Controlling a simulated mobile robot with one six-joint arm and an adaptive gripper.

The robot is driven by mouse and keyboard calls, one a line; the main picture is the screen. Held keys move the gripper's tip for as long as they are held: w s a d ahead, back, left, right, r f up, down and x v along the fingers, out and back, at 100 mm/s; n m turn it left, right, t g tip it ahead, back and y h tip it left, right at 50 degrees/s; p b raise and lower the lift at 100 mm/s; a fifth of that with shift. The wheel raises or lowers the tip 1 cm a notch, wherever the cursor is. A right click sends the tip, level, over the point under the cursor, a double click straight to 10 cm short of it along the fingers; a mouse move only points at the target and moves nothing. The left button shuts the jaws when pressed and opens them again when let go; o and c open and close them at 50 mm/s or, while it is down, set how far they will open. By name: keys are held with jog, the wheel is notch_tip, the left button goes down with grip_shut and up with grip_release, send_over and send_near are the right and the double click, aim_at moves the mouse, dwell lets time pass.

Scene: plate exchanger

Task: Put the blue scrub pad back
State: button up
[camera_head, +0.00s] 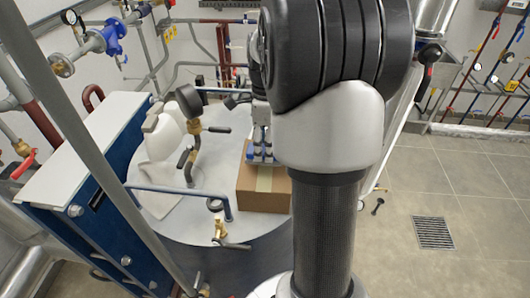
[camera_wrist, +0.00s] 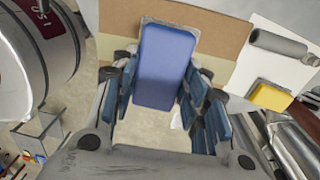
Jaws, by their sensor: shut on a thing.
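The blue scrub pad (camera_wrist: 166,62) is a flat blue block with a grey edge, upright in the middle of the wrist view. My gripper (camera_wrist: 163,75) has its blue-padded fingers on both sides of it and is shut on it. In the head view my gripper (camera_head: 262,150) shows partly behind my arm, at the near-top side of a cardboard box. I cannot make out the pad clearly there.
The taped cardboard box (camera_head: 265,188) stands on a round grey tank top (camera_head: 180,215). A white jug (camera_head: 162,135), valves and a blue pipe rail (camera_head: 175,190) are left of it. A yellow block (camera_wrist: 270,97) lies right in the wrist view.

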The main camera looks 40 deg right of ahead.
jog(key=shift+f, duration=1.35)
jog(key=shift+f, duration=0.2)
jog(key=o, duration=1)
